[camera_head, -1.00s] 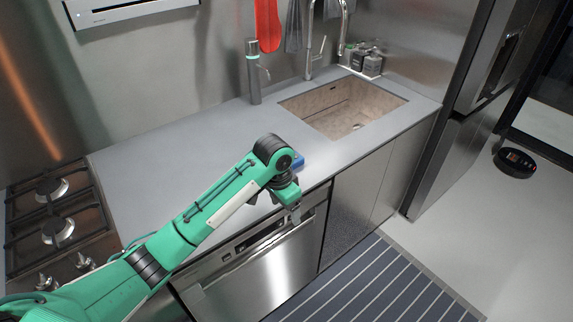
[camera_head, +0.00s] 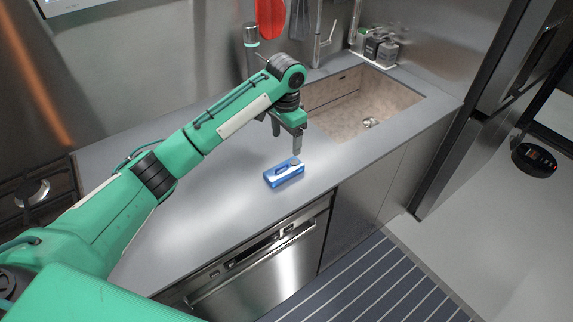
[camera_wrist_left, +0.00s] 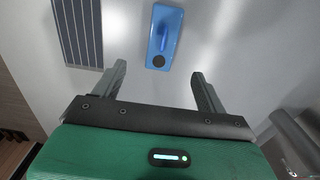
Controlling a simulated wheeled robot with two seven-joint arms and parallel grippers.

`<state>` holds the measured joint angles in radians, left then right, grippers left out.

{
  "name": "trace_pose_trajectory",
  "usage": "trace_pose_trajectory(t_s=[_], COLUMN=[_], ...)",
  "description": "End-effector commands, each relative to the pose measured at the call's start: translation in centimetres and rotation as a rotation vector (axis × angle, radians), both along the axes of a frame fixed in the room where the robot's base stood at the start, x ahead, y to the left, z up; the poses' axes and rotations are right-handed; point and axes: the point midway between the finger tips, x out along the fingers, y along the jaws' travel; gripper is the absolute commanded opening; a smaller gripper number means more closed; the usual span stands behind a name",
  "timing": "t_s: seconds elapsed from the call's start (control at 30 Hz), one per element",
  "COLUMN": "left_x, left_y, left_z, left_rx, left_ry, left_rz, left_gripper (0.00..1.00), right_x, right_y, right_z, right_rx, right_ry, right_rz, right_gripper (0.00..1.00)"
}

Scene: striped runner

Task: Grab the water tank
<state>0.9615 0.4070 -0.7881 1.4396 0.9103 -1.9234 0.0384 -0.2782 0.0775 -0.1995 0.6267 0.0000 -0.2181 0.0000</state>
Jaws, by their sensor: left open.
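The water tank, a small blue box with a handle (camera_head: 284,173), lies on the grey counter near its front edge, above the dishwasher. In the left wrist view the blue tank (camera_wrist_left: 165,36) shows at the top middle, beyond and between the two fingers, with a dark round spot on its near end. My left gripper (camera_head: 287,142) is above the counter, just behind and above the tank. In the left wrist view its fingers (camera_wrist_left: 158,82) are spread with nothing between them. My right gripper is not in view.
The counter (camera_head: 190,213) is clear around the tank. A stove (camera_head: 33,190) is at the left. A striped runner (camera_head: 390,285) lies on the floor before the dishwasher (camera_head: 262,262).

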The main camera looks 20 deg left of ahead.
Motion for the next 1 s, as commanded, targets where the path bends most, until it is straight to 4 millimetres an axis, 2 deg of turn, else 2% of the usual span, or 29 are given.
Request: trace_pose_trajectory(t_s=[0.1, 0.23, 0.37, 0.53, 0.63, 0.8, 1.0], left_x=[-0.1, -0.1, 0.0, 0.1, 0.2, 0.3, 0.3], left_y=[0.1, 0.1, 0.0, 0.2, 0.3, 0.3, 0.3], left_z=[-2.5, -4.7, -6.0, -7.1, -8.6, -11.0, -11.6], left_rx=[0.001, 0.001, 0.000, 0.001, 0.002, 0.001, -0.001], left_ry=[0.007, 0.004, 0.001, 0.003, 0.004, 0.003, -0.001], left_rz=[0.000, 0.001, 0.000, 0.000, 0.001, -0.001, -0.002], left_gripper=[0.75, 0.75, 0.75, 0.75, 0.75, 0.75, 0.75], right_x=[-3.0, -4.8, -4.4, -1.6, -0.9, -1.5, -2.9], right_y=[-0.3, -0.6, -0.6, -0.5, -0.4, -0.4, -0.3], right_z=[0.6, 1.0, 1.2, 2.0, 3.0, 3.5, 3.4], right_rx=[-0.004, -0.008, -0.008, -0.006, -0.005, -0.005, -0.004], right_ry=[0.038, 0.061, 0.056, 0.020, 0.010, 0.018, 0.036], right_rz=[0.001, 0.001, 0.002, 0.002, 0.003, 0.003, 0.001], right_gripper=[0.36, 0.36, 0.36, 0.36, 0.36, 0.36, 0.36])
